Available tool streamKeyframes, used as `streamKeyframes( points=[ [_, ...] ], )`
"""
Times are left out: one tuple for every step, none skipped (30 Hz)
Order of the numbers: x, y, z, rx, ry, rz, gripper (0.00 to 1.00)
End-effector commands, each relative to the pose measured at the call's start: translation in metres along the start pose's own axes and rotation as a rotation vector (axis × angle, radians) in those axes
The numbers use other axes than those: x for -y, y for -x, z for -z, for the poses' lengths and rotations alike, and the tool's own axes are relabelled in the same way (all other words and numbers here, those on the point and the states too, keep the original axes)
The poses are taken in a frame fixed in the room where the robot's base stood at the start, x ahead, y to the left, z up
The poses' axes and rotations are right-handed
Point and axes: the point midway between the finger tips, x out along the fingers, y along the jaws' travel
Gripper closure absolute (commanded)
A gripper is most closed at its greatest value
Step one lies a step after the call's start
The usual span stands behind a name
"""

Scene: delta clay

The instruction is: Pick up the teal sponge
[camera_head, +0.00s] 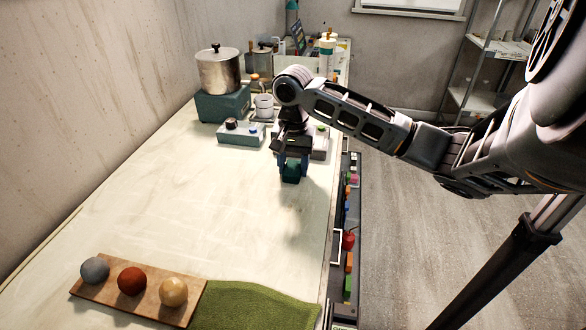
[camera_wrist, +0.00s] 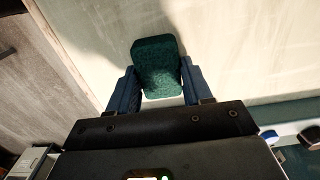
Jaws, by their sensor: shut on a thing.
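The teal sponge (camera_wrist: 157,66) is a dark green-teal block with rounded corners and a speckled surface. It sits between the two blue fingers of my gripper (camera_wrist: 158,85) in the wrist view. My gripper is shut on it. In the head view my gripper (camera_head: 292,170) points down over the right part of the pale table, and the sponge (camera_head: 291,172) shows at its fingertips. I cannot tell whether the sponge touches the table.
A wooden board (camera_head: 200,291) with three balls lies at the front left beside a green cloth (camera_head: 250,305). A metal pot (camera_head: 218,72) on a teal box (camera_head: 222,104), a grey-blue device (camera_head: 240,137) and a cup stand at the back. The table's middle is clear.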

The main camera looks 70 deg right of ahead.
Motion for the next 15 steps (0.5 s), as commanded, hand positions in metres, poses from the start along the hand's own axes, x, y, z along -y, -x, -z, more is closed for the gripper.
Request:
streamKeyframes(
  points=[
    [0.0,0.001,0.0,0.0,0.0,0.001,0.83],
    [0.0,0.002,0.0,0.0,0.0,0.001,0.83],
    [0.0,0.003,0.0,0.0,0.0,0.0,0.83],
    [0.0,0.004,0.0,0.0,0.0,0.0,0.83],
    [0.0,0.006,0.0,0.0,0.001,0.0,0.83],
    [0.001,0.009,0.0,0.0,0.001,0.001,0.83],
    [0.001,0.012,0.0,0.0,0.001,0.002,0.83],
    [0.001,0.016,-0.001,0.0,0.002,0.002,0.83],
    [0.001,0.021,-0.001,0.0,0.002,0.003,0.83],
    [0.001,0.025,-0.001,0.0,0.002,0.003,0.83],
    [0.001,0.03,-0.001,0.0,0.002,0.003,0.83],
    [0.001,0.037,-0.001,0.0,0.002,0.003,0.83],
    [0.0,0.043,0.0,-0.001,0.001,0.004,0.83],
    [-0.008,0.045,0.004,-0.001,-0.004,0.001,0.83],
    [-0.016,0.049,0.007,-0.001,-0.004,0.001,0.83]
  ],
)
